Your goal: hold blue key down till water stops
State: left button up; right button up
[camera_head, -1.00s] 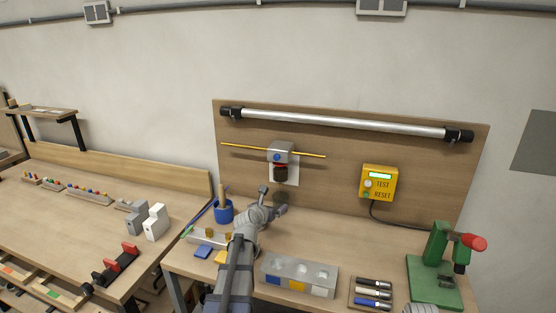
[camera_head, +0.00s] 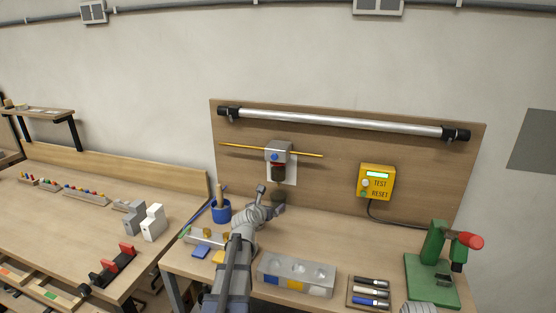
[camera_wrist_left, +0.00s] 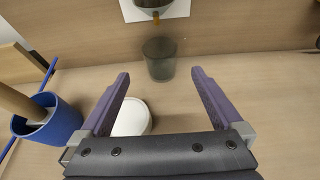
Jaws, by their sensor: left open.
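The blue key (camera_head: 275,157) is a round button on the front of a grey dispenser (camera_head: 284,147) fixed to the wooden back panel. A dark red and black part (camera_head: 278,171) hangs below it. In the left wrist view the spout (camera_wrist_left: 153,5) shows at the top, with a small orange-brown tip. A dark see-through cup (camera_head: 278,195) stands below the spout; it also shows in the left wrist view (camera_wrist_left: 158,62). My left gripper (camera_head: 271,200) is open and empty, below the key and apart from it. Running water cannot be made out.
A blue pot (camera_head: 221,213) with a wooden handle stands left of my left gripper. A white disc (camera_wrist_left: 131,118) lies near the left finger. A yellow test box (camera_head: 376,182) and green press (camera_head: 433,275) are at the right.

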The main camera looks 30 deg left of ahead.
pick_arm(q)
grip_shut()
dwell(0.7)
dwell(0.8)
